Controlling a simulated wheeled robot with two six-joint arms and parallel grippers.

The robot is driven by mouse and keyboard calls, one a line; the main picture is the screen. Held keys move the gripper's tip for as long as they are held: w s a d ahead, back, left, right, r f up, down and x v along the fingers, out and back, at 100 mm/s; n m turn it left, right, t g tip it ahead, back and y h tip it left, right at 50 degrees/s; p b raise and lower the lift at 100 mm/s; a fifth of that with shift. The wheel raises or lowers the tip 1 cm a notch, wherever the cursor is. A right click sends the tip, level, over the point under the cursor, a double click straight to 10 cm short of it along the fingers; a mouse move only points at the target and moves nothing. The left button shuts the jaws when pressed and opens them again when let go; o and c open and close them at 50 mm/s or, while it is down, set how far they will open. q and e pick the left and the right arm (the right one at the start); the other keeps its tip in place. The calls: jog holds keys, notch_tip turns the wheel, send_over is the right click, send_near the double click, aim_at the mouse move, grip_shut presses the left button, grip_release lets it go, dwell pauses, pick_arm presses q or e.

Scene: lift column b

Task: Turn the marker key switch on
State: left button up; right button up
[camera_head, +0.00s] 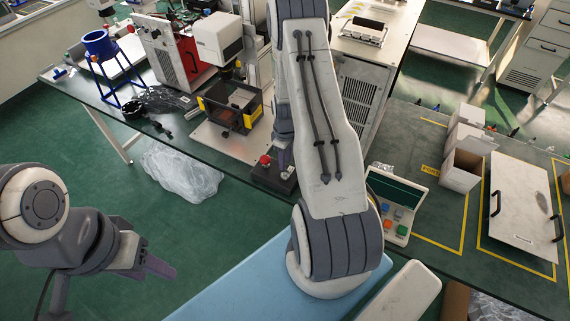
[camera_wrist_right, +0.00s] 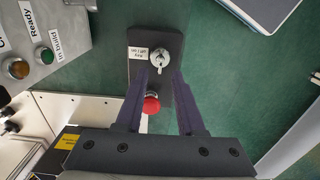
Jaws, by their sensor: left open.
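The key switch (camera_wrist_right: 159,60) is a round silver part on a dark panel (camera_wrist_right: 140,72) in the right wrist view, beside a small white label ending in what looks like "Key". A red mushroom button (camera_wrist_right: 151,104) is on the same panel. In the head view, the dark box (camera_head: 268,180) with its red button (camera_head: 265,160) stands at the table's front edge. My right gripper (camera_wrist_right: 160,78) is open, its fingertips just short of the key switch in the picture, with nothing between them. In the head view my right arm partly hides it. My left gripper (camera_head: 158,258) is open and empty, away from the table.
A yellow-and-black machine enclosure (camera_head: 232,105) stands left of the box. A button case (camera_head: 395,205) lies to the right. In the right wrist view a grey panel (camera_wrist_right: 40,45) with buttons is at the upper left.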

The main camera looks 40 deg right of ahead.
aim_at(285, 171)
jog(key=shift+f+p, duration=0.4)
jog(key=shift+f, duration=1.65)
grip_shut()
